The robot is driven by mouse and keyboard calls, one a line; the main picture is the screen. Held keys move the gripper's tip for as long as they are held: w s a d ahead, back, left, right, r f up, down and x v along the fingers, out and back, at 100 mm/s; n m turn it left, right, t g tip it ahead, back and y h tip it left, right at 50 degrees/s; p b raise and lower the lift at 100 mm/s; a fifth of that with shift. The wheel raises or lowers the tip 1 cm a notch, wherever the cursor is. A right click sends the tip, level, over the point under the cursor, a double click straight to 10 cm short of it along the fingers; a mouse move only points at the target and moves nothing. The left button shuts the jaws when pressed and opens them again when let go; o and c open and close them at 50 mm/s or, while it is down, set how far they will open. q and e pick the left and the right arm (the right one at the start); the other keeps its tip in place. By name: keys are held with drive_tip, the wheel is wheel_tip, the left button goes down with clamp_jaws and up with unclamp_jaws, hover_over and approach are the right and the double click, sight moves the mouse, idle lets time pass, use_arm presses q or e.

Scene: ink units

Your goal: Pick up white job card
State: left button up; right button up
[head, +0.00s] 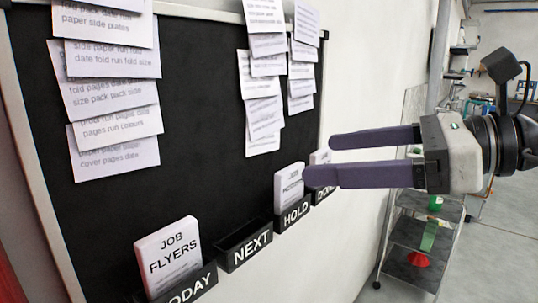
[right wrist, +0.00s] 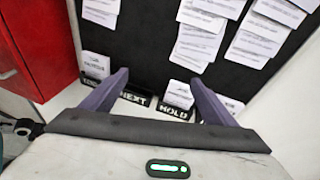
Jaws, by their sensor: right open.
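A white job card (head: 168,258) reading "JOB FLYERS" stands in the TODAY pocket (head: 190,287), tilted slightly; it also shows in the right wrist view (right wrist: 97,64). A second white job card (head: 289,188) stands in the HOLD pocket (head: 293,215), its lower words partly unreadable; it also shows in the right wrist view (right wrist: 179,93). A third white card (head: 320,157) stands in the DONE pocket, mostly hidden by my right gripper (head: 320,159). That gripper is open and empty, its fingers pointing left in front of the HOLD and DONE pockets. My left gripper is out of view.
The NEXT pocket (head: 243,246) looks empty. Overlapping printed sheets (head: 113,95) hang on the black board (head: 200,150) above the pockets. A red cabinet (right wrist: 38,55) is left in the wrist view. A shelf trolley (head: 412,233) stands at the right.

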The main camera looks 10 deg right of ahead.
sight(294, 178)
drive_tip(key=w+d+f+m+h, duration=0.3)
drive_tip(key=w+d, duration=0.1)
drive_tip(key=shift+t, duration=0.3)
drive_tip(key=shift+s+f+p+x, duration=0.15)
drive_tip(key=shift+p+x, duration=0.25)
drive_tip(key=shift+x, duration=1.3)
drive_tip(key=shift+s+f+p+x, duration=0.15)
drive_tip(key=shift+p+x, duration=0.25)
drive_tip(key=shift+x, duration=1.3)
drive_tip(key=shift+s+f+p+x, duration=0.15)
drive_tip(key=shift+p+x, duration=0.25)
drive_tip(key=shift+x, duration=1.3)
drive_tip(key=c, duration=1.1)
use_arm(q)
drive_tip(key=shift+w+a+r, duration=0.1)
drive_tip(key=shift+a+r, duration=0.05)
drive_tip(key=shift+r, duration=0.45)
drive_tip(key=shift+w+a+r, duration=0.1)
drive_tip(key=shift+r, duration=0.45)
use_arm(e)
drive_tip(key=shift+w+r, duration=0.1)
